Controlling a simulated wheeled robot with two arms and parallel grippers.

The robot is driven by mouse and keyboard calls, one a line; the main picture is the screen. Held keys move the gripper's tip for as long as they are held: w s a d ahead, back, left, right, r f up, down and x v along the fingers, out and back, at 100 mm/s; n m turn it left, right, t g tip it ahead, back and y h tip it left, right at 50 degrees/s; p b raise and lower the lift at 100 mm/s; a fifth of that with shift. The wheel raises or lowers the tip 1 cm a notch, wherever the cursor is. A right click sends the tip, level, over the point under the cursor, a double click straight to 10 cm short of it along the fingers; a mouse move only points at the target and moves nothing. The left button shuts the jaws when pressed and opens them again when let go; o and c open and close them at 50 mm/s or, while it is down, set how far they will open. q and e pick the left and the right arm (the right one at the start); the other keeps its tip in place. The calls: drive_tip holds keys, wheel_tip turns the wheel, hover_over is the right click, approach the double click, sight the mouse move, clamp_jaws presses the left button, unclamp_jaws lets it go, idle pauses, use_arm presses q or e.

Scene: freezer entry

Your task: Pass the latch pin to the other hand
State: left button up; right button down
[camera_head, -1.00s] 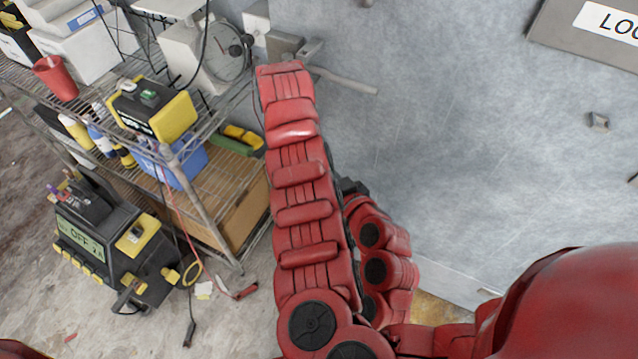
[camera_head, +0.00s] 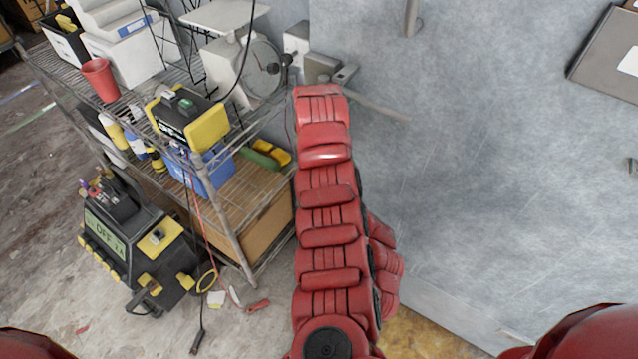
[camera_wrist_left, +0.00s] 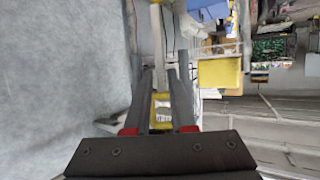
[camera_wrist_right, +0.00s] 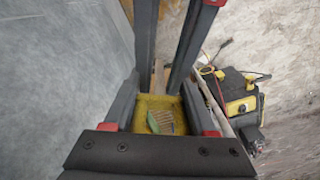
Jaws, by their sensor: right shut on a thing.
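In the right wrist view my right gripper (camera_wrist_right: 172,45) points down toward the floor beside the grey wall. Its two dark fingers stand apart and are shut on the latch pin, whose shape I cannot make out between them. In the left wrist view my left gripper (camera_wrist_left: 164,75) shows its fingers with a narrow gap and nothing clearly held. A pale strip (camera_wrist_left: 157,45) shows in line with that gap; I cannot tell what it is. In the head view a red arm of mine stands mid-picture, and neither gripper can be made out there.
A wire shelf (camera_head: 225,225) stands left of my arm, with a yellow-black device (camera_head: 190,118) and a red cup (camera_head: 100,80). A yellow-black machine (camera_head: 130,240) stands on the floor. A lever handle (camera_head: 375,108) sticks out along the grey wall (camera_head: 480,180). The wall's middle is clear.

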use_arm(q)
drive_tip(key=shift+w+a+f, duration=0.1)
drive_tip(key=shift+w, duration=0.1)
clamp_jaws()
use_arm(e)
drive_tip(key=shift+c, duration=0.6)
unclamp_jaws()
wheel_tip(320, 180, up, 12)
idle(0.5)
